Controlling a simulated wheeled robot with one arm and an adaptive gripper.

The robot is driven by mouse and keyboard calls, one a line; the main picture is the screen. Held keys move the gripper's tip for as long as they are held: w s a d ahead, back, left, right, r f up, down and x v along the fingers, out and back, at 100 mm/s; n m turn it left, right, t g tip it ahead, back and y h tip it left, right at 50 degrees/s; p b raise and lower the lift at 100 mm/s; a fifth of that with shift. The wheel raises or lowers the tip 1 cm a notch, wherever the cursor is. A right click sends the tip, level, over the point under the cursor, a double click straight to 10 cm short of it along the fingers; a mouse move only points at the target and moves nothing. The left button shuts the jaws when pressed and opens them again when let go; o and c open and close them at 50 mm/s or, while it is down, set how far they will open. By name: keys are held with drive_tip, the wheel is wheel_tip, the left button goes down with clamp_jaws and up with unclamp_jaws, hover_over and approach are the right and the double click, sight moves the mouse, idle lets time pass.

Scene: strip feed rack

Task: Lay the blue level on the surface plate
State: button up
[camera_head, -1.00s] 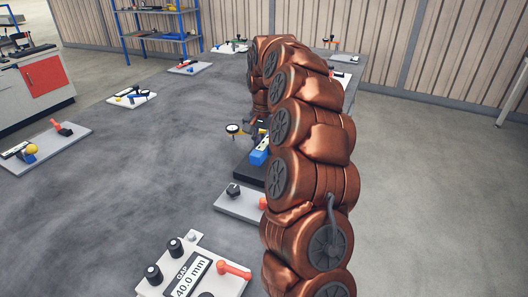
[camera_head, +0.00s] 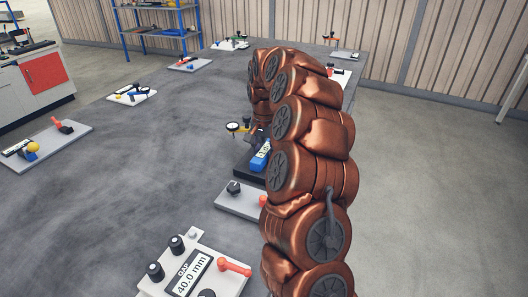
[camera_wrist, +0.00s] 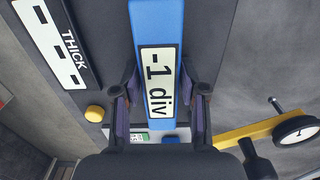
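The blue level (camera_head: 260,161), with a white label, lies on a dark block, which looks like the surface plate (camera_head: 241,163), right of the table's middle. In the wrist view the level (camera_wrist: 153,25) runs down between my fingers, its label reading "-1 div". My gripper (camera_wrist: 161,112) is open, with a finger on each side of the level and a visible gap on both sides. In the head view my arm partly hides the gripper and the right end of the plate.
A dial gauge (camera_head: 233,127) stands just left of the gripper; its yellow arm (camera_wrist: 245,132) shows beside my right finger. A grey base with a black knob (camera_head: 233,187) sits in front. A "40.0 mm" gap panel (camera_head: 190,275) is nearest.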

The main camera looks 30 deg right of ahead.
sight(264, 151)
drive_tip(key=o, duration=0.3)
wheel_tip(264, 151, up, 12)
drive_tip(key=b, duration=0.2)
drive_tip(key=shift+r, duration=0.15)
idle(0.6)
drive_tip(key=shift+a, duration=0.1)
drive_tip(key=s+a+n, duration=0.8)
drive_tip(key=s+a, duration=0.7)
drive_tip(key=a, duration=0.3)
drive_tip(key=s+a+f+n, duration=0.1)
drive_tip(key=s+a+f, duration=0.1)
drive_tip(key=s, duration=0.5)
drive_tip(key=s+a+f+n+g, duration=0.1)
drive_tip(key=s+f, duration=0.3)
drive_tip(key=s, duration=0.4)
drive_tip(key=s+a+f+n, duration=0.1)
drive_tip(key=s+a+f, duration=0.2)
drive_tip(key=s, duration=0.5)
drive_tip(key=shift+f+n+g, duration=0.4)
drive_tip(key=shift+f, duration=0.15)
